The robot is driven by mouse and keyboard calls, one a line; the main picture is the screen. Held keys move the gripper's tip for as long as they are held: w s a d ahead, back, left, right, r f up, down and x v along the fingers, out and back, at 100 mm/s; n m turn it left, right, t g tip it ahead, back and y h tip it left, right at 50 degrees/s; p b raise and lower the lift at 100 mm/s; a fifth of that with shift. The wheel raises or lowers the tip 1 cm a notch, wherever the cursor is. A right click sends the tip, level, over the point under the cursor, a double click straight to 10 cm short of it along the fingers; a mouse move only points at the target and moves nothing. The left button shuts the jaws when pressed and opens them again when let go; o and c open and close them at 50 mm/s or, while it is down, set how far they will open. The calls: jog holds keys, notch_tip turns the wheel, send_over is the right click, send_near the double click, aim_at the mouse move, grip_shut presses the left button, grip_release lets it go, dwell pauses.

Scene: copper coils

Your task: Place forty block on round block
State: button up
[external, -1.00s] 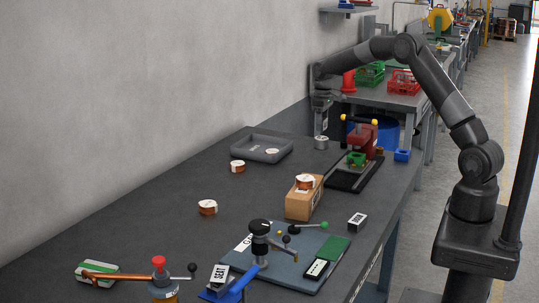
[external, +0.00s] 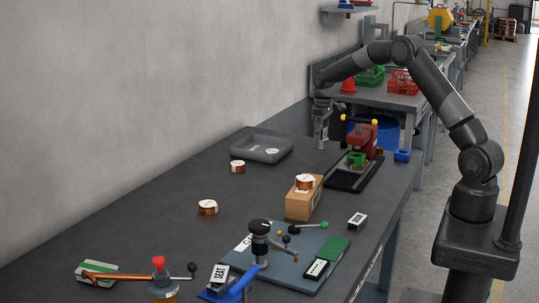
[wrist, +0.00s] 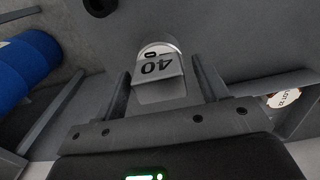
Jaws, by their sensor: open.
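The forty block (wrist: 158,68) is a small grey block with a black "40", upside down in the wrist view. It sits between the fingers of my gripper (wrist: 160,80), which is open, with a finger on each side. The round block (wrist: 152,46) is a pale metal cylinder. Its rim shows just past the forty block, which appears to rest on top of it; the contact is hidden. In the external view my gripper (external: 321,144) is low at the far end of the bench, hiding the round block and most of the forty block.
A grey tray (external: 261,156) lies left of my gripper, and a red press (external: 362,140) on a black base is to the right. Copper coils (external: 208,207) stand nearer, one on a wooden block (external: 303,205). The left middle of the bench is clear.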

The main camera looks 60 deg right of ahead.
notch_tip(320, 180, up, 12)
jog(key=s+a+r+t, duration=0.1)
jog(key=s+a+r, duration=0.6)
jog(key=a+r, duration=0.2)
jog(key=s+a+r+t, duration=0.2)
jog(key=s+a, duration=0.4)
jog(key=s, duration=0.4)
jog(key=s+a+r+t, duration=0.1)
jog(key=s+a+r, duration=0.2)
jog(key=s+a, duration=0.6)
jog(key=s+f, duration=0.2)
jog(key=s, duration=0.4)
jog(key=s+a+f+t, duration=0.1)
jog(key=s+f, duration=0.2)
jog(key=s, duration=0.4)
jog(key=shift+a+f+t, duration=0.15)
jog(key=shift+a+t, duration=0.1)
jog(key=shift+t, duration=0.05)
